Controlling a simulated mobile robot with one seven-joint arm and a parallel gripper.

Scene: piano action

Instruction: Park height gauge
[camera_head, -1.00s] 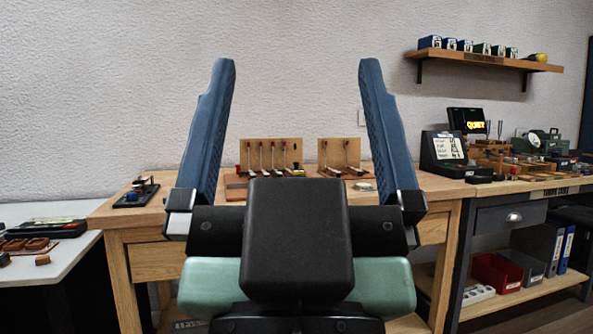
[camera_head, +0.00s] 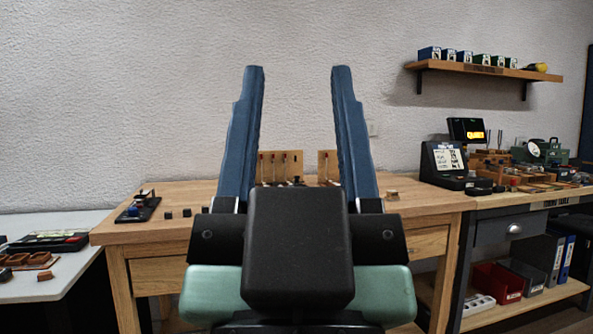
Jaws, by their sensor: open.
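My gripper (camera_head: 298,70) is raised in the middle of the view, its two blue fingers upright and well apart. I see nothing between the fingertips except the wall behind. I cannot pick out the height gauge with certainty. A small device with a blue and red part on a dark base (camera_head: 138,207) sits at the left end of the wooden bench (camera_head: 190,189); it is too small to identify. My gripper's body hides the middle of the bench top, and the fingers cover parts of the boards behind.
Upright wooden boards with hammer-like parts (camera_head: 280,167) stand on the bench behind my fingers. Small dark blocks (camera_head: 186,213) lie left of them. A black display unit (camera_head: 443,165) and other tools crowd the right bench. A white table (camera_head: 60,223) stands left. A wall shelf (camera_head: 485,68) holds small boxes.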

